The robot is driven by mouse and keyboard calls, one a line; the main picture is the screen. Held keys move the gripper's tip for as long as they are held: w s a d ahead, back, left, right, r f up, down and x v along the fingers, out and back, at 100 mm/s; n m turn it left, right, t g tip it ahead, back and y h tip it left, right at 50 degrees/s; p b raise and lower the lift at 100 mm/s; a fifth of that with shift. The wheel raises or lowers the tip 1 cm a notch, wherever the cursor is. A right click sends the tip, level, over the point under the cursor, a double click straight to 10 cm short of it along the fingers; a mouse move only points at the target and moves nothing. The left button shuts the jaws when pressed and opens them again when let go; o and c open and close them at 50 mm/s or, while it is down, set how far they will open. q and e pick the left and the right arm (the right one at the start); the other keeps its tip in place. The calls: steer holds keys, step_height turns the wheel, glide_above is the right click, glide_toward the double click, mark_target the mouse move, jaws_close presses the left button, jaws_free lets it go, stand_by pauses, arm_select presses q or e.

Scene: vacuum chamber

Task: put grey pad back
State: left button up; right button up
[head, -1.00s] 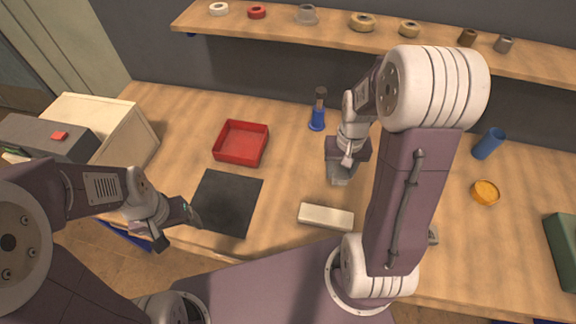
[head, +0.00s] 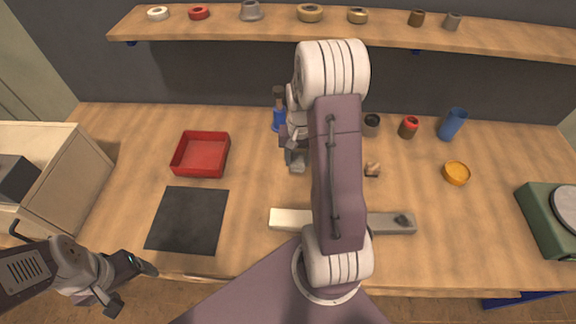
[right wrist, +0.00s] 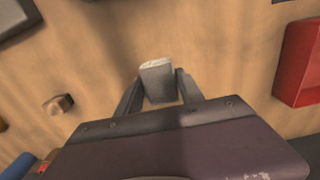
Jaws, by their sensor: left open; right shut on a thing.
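The grey pad (right wrist: 157,82) is a small grey block with a paler end, between the fingers of my right gripper (right wrist: 158,92) in the right wrist view. The right gripper is shut on it. In the head view my right gripper (head: 296,158) is over the middle of the table, just in front of a blue bottle, with the pad mostly hidden below it. I cannot tell whether the pad touches the table. My left gripper (head: 134,288) is open and empty at the table's front left edge, apart from everything.
A dark mat (head: 187,220) and a red tray (head: 201,154) lie left. A cream block (head: 288,219) and a grey bar (head: 392,223) lie in front, partly behind my arm. A small brown piece (head: 372,170) and an orange dish (head: 456,173) are right. A shelf (head: 360,32) runs behind.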

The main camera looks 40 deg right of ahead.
mark_target(288, 171)
steer(key=w, duration=0.1)
steer(key=w+f, duration=0.2)
steer(key=w, duration=0.1)
steer(key=shift+a+f, duration=0.2)
steer(key=shift+a, duration=0.2)
steer(key=shift+f, duration=2)
steer(key=shift+s, duration=0.1)
steer(key=o, duration=1.3)
steer(key=shift+f, duration=0.15)
step_height(288, 171, up, 12)
steer(key=r, duration=0.1)
steer(key=s+a+f+n+t, duration=0.1)
steer(key=s+a+n, duration=0.6)
steer(key=s+a, duration=0.4)
steer(key=a, duration=0.5)
steer(key=shift+s+a+f+n+p, duration=0.15)
steer(key=shift+s+f+n+p, duration=0.2)
steer(key=shift+s+n, duration=0.05)
